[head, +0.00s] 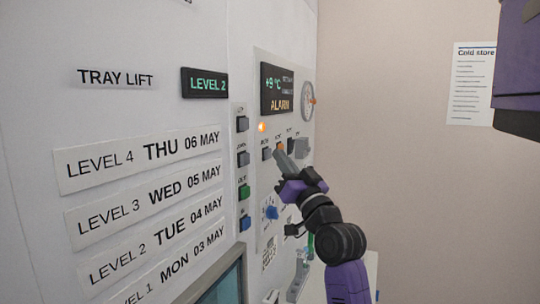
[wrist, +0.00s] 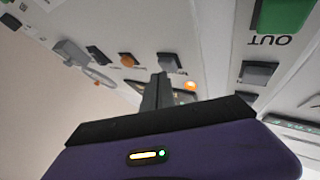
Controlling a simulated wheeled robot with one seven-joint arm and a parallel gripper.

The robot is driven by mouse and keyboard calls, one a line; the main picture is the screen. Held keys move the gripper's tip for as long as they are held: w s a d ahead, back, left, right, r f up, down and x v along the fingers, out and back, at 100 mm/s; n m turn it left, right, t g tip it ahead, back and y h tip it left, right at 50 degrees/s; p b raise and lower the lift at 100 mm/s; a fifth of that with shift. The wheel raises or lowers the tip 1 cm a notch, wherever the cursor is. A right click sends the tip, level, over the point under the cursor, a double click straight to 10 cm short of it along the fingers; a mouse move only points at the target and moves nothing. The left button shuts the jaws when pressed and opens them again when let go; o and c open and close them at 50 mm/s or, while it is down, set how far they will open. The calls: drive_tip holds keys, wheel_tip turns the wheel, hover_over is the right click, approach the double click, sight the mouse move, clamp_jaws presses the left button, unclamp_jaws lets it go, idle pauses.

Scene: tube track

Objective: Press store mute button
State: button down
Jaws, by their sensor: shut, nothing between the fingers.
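The cold store panel (head: 285,85) carries a dark display (head: 277,88) reading +9 °C and ALARM. Below it is a row of small buttons: a grey one (head: 267,154), an orange one (head: 281,147) and a dark one (head: 290,144). Their labels are too small to read surely, so I cannot tell which is mute. My gripper (head: 281,153) is shut and empty, its tips at this row. In the wrist view, the fingertips (wrist: 161,77) are just below the grey button (wrist: 168,62), right of the orange button (wrist: 127,60). I cannot tell whether they touch anything.
An amber lamp (head: 262,127) glows above the row. The tray lift button column (head: 243,160) is close on the left, with a green button (head: 244,192). A grey switch (head: 301,146) and a blue knob (head: 271,212) are nearby. Free space lies to the right.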

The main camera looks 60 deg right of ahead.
drive_tip(key=shift+w, duration=0.5)
idle(0.5)
drive_tip(key=shift+s, duration=0.2)
drive_tip(key=shift+s+b, duration=0.35)
drive_tip(key=shift+s, duration=0.35)
drive_tip(key=shift+s, duration=0.1)
drive_tip(key=shift+s+d+b, duration=0.2)
drive_tip(key=shift+s+b, duration=0.6)
drive_tip(key=shift+s, duration=1.6)
